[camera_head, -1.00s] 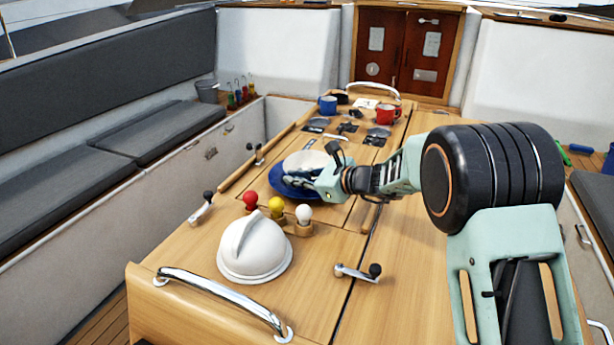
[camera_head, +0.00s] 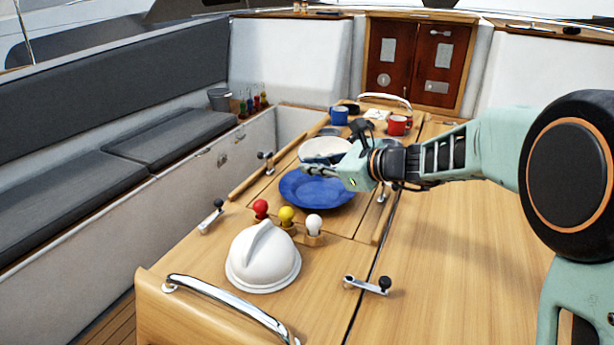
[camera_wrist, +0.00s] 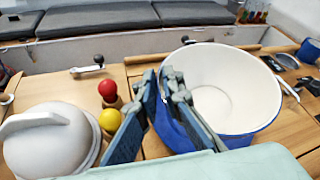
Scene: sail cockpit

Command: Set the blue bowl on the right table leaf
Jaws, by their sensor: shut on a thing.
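The blue bowl (camera_head: 325,148), white inside, is held above the table near the blue plate (camera_head: 318,190). The wrist view shows its white inside and blue outer wall (camera_wrist: 236,142). My gripper (camera_head: 322,172) is shut on the bowl's near rim; its fingers (camera_wrist: 165,98) also show in the wrist view, at the bowl's left side. The bowl looks roughly upright. The right table leaf (camera_head: 450,250) lies right of the dark seam, bare where I see it. My arm hides part of its far end.
A white domed lid (camera_head: 263,258) and red, yellow and white knobbed pieces (camera_head: 286,216) stand on the left part. A blue mug (camera_head: 339,115) and red mug (camera_head: 397,125) stand at the far end. A metal latch (camera_head: 368,285) sits near the seam.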

